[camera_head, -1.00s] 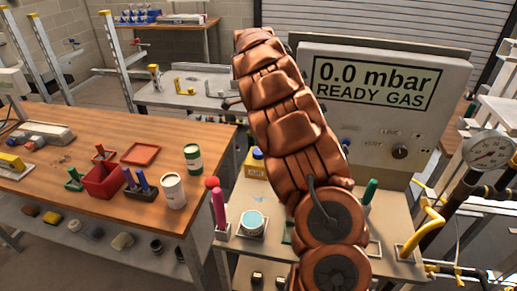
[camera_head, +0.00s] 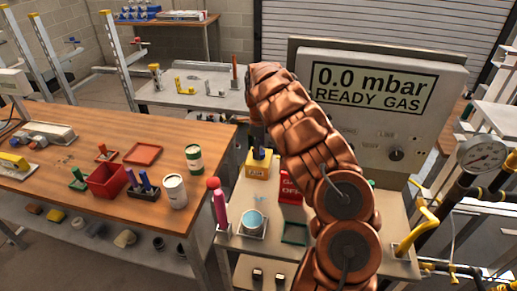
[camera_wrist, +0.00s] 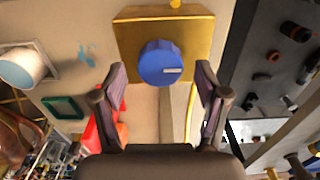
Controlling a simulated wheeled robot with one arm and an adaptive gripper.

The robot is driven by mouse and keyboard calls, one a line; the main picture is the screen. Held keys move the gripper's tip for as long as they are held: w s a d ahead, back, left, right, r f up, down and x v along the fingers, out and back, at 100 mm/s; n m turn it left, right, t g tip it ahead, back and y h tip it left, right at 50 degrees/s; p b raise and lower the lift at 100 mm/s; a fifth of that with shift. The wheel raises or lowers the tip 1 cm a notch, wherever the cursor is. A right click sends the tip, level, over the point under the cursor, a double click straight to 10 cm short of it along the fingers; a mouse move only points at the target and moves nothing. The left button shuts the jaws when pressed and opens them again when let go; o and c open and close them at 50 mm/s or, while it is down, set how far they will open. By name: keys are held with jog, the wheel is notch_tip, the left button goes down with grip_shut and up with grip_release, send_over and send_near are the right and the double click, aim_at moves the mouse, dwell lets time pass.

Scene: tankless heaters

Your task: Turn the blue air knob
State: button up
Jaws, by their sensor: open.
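The blue air knob (camera_wrist: 158,64) is round with a small pale mark and sits on a yellow box (camera_wrist: 190,38). In the head view the yellow box (camera_head: 257,171) stands on the bench below the gas panel, with the blue knob (camera_head: 259,153) on top, partly hidden by my gripper. My gripper (camera_wrist: 160,72) is open, its two fingers spread to the left and right of the knob in the wrist view, with visible gaps and nothing held. In the head view my gripper (camera_head: 257,137) points down just above the box.
A red block (camera_head: 290,188) and a green square frame (camera_head: 295,234) are near the box. A pink bottle-like piece (camera_head: 220,206) and a light-blue round cap (camera_head: 253,221) stand at the bench's left. The gas panel (camera_head: 360,130) rises behind my arm.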

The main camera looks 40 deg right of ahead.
jog(key=shift+f, duration=0.7)
jog(key=shift+a, duration=0.1)
jog(key=c, duration=1.2)
